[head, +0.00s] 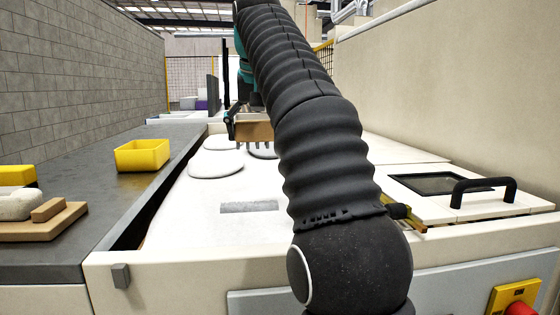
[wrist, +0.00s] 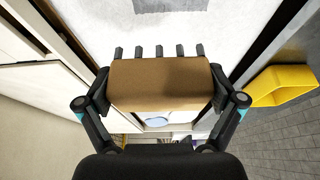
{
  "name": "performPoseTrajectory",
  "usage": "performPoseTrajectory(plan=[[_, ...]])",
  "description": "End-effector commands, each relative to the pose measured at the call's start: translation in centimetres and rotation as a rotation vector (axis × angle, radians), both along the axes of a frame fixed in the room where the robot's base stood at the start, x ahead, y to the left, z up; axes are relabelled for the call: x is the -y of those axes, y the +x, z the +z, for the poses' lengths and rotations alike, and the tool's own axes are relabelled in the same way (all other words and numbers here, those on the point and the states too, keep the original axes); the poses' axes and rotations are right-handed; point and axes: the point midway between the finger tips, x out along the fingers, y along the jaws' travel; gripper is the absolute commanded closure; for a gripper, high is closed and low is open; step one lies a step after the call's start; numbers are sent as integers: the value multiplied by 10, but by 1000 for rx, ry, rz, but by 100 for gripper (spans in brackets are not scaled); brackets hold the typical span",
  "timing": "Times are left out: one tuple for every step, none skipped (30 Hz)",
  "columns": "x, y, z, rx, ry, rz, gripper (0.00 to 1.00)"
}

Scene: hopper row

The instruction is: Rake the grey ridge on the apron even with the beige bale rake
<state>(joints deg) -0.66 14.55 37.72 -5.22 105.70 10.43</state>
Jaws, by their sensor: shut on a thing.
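My gripper (wrist: 160,92) is shut on the beige bale rake (wrist: 160,80), with one finger at each end of its block. The rake's dark tines show beyond the block in the wrist view. In the head view the rake (head: 256,131) hangs with tines down above the far part of the white apron (head: 180,228), partly hidden by my arm. The grey ridge (head: 248,207) is a short grey strip on the apron, nearer than the rake. It also shows at the top of the wrist view (wrist: 170,5). I cannot tell its height.
Several white rounded lumps (head: 215,165) lie on the far apron. A yellow bin (head: 142,155) stands on the grey counter (head: 75,205) at left, near a board (head: 42,224) with blocks. A black-handled hatch (head: 460,205) is at right, below the beige wall.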

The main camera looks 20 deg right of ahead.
Motion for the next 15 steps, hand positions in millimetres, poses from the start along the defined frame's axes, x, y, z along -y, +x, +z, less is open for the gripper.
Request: performPoseTrajectory(plan=[[8, 2, -7, -4, 0, 0, 46], [13, 3, -11, -3, 0, 0, 46], [18, 6, -18, -3, 0, 3, 46], [23, 7, -23, -4, -1, 5, 46], [28, 8, -28, -4, -1, 5, 46], [34, 10, -35, -3, -1, 8, 46], [38, 11, -40, -3, -1, 9, 46], [42, 12, -44, -3, 0, 9, 46], [46, 12, -50, -2, 0, 11, 46], [50, 13, -54, -1, 1, 12, 46], [53, 13, -58, -1, 0, 13, 46], [56, 13, -63, -1, 1, 13, 46], [59, 14, -66, 0, 1, 13, 46], [61, 13, -68, 0, 2, 14, 46], [63, 14, -71, 2, 3, 14, 46]])
